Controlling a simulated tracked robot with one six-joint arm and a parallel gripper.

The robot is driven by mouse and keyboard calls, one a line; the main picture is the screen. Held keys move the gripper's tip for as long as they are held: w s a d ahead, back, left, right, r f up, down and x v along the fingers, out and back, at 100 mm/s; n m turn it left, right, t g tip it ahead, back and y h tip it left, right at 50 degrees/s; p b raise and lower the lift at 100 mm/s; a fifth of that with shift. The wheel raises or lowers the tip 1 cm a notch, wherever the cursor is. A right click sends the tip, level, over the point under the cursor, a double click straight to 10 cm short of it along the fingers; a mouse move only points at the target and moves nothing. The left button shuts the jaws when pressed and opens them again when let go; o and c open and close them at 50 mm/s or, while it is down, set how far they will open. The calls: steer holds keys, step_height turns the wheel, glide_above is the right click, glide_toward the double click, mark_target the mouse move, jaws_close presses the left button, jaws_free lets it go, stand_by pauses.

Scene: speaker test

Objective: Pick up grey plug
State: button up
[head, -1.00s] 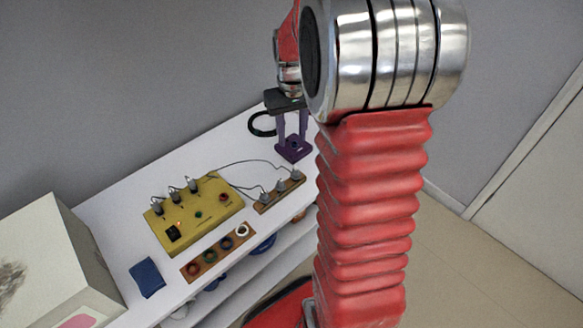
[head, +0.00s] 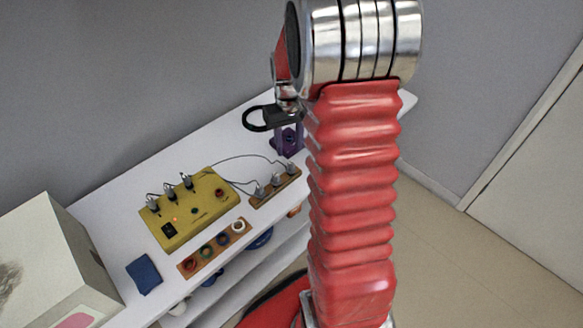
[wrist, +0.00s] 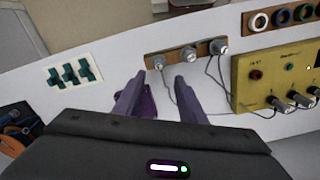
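Three grey plugs stand in a brown wooden strip (head: 273,189) on the white shelf, with thin dark cables running from them. In the wrist view they are the left plug (wrist: 158,62), the middle plug (wrist: 188,53) and the right plug (wrist: 219,46). My gripper (wrist: 158,84) has two purple fingers, apart and with nothing held between them. The fingertips appear just below the left and middle plugs in the wrist view, not touching them. In the head view my arm partly hides the gripper, behind the strip. More grey plugs (head: 187,181) stand in the yellow box (head: 207,207).
A purple block (wrist: 148,106) lies on the shelf below the fingers. A wooden strip of coloured rings (head: 214,246), a blue cloth-like item (head: 143,274) and a large pale box (head: 50,250) stand nearby. Teal pieces (wrist: 72,73) sit on a white plate at left.

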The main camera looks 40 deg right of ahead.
mark_target(290, 162)
steer(key=shift+f, duration=1.2)
steer(key=shift+f, duration=0.1)
steer(key=shift+s+d+f, duration=0.1)
steer(key=shift+f, duration=2.45)
steer(key=shift+c, duration=0.2)
jaws_close()
